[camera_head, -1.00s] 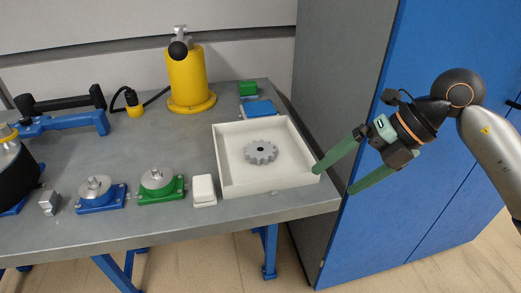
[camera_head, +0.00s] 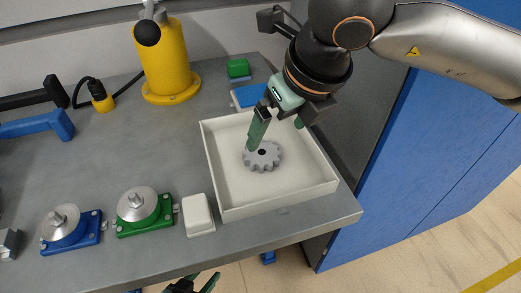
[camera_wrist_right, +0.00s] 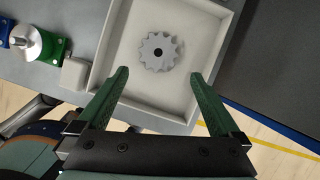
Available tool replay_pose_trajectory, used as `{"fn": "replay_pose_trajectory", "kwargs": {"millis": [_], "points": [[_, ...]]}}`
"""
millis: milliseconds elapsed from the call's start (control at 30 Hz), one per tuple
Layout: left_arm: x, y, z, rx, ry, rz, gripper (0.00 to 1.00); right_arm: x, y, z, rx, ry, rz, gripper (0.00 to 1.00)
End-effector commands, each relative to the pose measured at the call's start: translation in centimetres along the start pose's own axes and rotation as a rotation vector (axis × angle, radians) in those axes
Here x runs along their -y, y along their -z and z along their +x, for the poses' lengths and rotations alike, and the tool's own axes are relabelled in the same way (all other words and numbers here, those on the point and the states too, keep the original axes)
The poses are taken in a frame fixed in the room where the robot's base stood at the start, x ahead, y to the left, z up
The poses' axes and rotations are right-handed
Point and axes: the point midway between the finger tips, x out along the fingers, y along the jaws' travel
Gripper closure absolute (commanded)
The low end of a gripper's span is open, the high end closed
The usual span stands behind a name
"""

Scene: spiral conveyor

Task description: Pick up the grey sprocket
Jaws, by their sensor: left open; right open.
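The grey sprocket (camera_head: 263,161) lies flat in the white tray (camera_head: 270,206), near its middle. In the right wrist view the sprocket (camera_wrist_right: 151,61) shows whole, with its dark centre hole. My right gripper (camera_head: 276,137) is over the tray, with its green fingers pointing down. It is open and empty. One finger overlaps the sprocket's upper left edge in the head view. In the right wrist view the sprocket is just beyond the two fingertips (camera_wrist_right: 160,75), roughly between them. My left gripper (camera_head: 195,284) shows only partly at the bottom edge of the head view and is open.
A green block (camera_head: 238,68) and a blue block (camera_head: 249,95) are behind the tray. A white block (camera_head: 199,215) and a green fixture (camera_head: 145,212) are to its left. A yellow cylinder (camera_head: 163,60) stands behind. A blue cabinet (camera_head: 425,155) is at the right.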

Motion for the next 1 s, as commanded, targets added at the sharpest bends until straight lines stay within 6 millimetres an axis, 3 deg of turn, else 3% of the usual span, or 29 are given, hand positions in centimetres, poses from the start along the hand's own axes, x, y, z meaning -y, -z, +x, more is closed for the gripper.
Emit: {"fn": "replay_pose_trajectory", "kwargs": {"millis": [100,367,600,933,1000], "points": [[0.0,-0.2,0.1,0.003,-0.001,0.0,0.5,0.0,0.0,2.0,-0.002,-0.001,0.0,0.0],[0.0,-0.1,0.0,0.001,-0.001,0.002,0.5,-0.1,-0.1,4.2,-0.002,-0.002,0.001,0.0],[0.0,0.0,0.0,-0.001,0.0,0.002,0.5,-0.4,-0.2,7.7,-0.002,-0.002,0.002,0.0],[0.1,0.0,0.0,-0.002,0.0,0.003,0.5,-0.3,-0.2,8.6,0.0,-0.002,0.001,0.0],[0.1,0.0,0.0,-0.002,0.0,0.003,0.5,-0.3,-0.2,8.6,0.0,-0.002,0.001,0.06]]}}
